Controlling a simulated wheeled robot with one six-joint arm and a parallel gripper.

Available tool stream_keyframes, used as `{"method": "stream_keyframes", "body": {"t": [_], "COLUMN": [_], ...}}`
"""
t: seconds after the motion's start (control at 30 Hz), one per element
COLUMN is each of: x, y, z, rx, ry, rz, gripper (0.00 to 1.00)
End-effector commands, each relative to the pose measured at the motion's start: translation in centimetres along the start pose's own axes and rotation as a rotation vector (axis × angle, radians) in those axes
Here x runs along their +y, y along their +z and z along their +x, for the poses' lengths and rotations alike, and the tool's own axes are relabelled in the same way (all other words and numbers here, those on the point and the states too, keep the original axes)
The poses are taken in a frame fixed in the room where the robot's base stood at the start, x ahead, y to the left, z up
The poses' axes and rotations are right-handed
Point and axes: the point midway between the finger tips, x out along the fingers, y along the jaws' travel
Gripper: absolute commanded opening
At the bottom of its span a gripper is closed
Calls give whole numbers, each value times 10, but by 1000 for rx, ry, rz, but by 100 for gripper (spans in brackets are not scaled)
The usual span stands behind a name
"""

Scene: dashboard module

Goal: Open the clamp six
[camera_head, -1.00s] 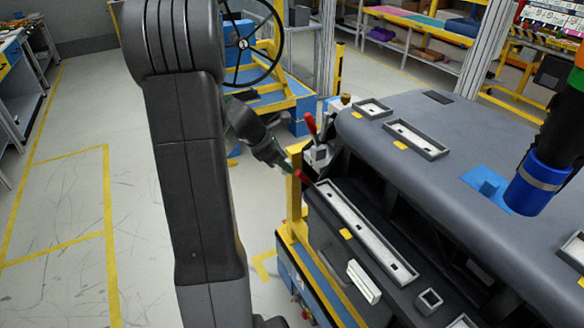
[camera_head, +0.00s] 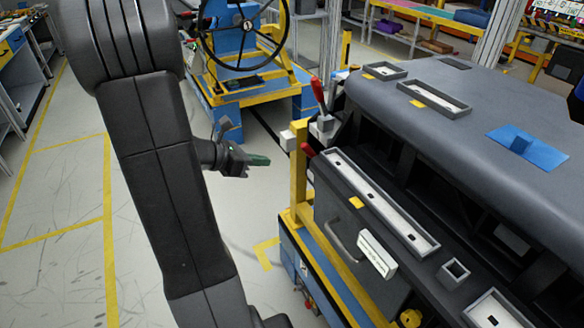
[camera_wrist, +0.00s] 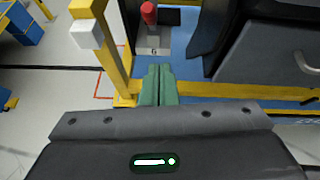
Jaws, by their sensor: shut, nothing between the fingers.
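In the wrist view, a clamp with a red-tipped handle (camera_wrist: 149,14) sits on a light grey base (camera_wrist: 152,45) marked "6". It is beyond the fingertips, at the top of the picture. In the head view, a red tip (camera_head: 308,150) beside the yellow post appears to be the same handle, pointing towards my gripper. Its base is hidden there. My gripper (camera_head: 258,160) is left of the red tip with a clear gap. Its green fingers (camera_wrist: 158,84) are together and empty.
A yellow post (camera_wrist: 112,55) with a white block (camera_wrist: 87,33) stands just left of the clamp. Another red handle (camera_head: 318,93) stands upright behind it. The dark dashboard (camera_head: 430,85) fills the right side. Open floor (camera_head: 60,200) lies at the left.

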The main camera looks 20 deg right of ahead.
Motion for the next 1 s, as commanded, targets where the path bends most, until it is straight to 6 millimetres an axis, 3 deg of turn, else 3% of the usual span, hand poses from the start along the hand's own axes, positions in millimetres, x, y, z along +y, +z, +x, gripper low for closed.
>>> {"method": "stream_keyframes", "body": {"t": [0.03,0.1,0.23,0.37,0.97,1.0], "x": [1,1,1,2,7,8], "y": [-13,-17,-17,-15,-4,3], "z": [-3,-10,-15,-7,86,88], "rx": [-38,-80,-116,-119,-115,-115], "ry": [24,49,69,69,65,66], "rz": [-18,-31,-40,-39,-39,-36], "gripper": [0,0,0,0,0,0]}}
